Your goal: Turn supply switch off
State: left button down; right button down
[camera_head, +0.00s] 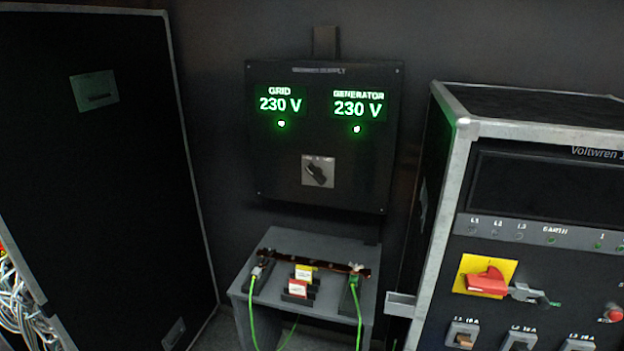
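A dark supply panel (290,190) hangs on the back wall. Its green displays read GRID 230 V (280,104) and GENERATOR 230 V (358,108), each with a lit green lamp below. A black rotary switch (316,173) sits on a small grey plate low in the panel's middle. Its knob looks slanted, and the plate's markings are too small to read. On the right, a Voltwren cabinet (464,135) carries a red rotary handle (487,281) on a yellow plate, turned roughly sideways, with a grey piece beside it. Neither of my grippers is in view.
A grey stand (300,245) below the panel holds a copper-coloured bar, green cables and small red and yellow labelled blocks. A large black case (110,190) fills the left, with bundled cables (22,300) at lower left.

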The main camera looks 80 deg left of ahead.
aim_at(317, 173)
jog(key=u, duration=0.4)
jog(key=j+u, duration=0.1)
jog(key=u, duration=1.2)
jog(key=i+u, duration=0.1)
jog(key=u, duration=0.3)
jog(key=j+u, duration=0.1)
jog(key=u, duration=0.35)
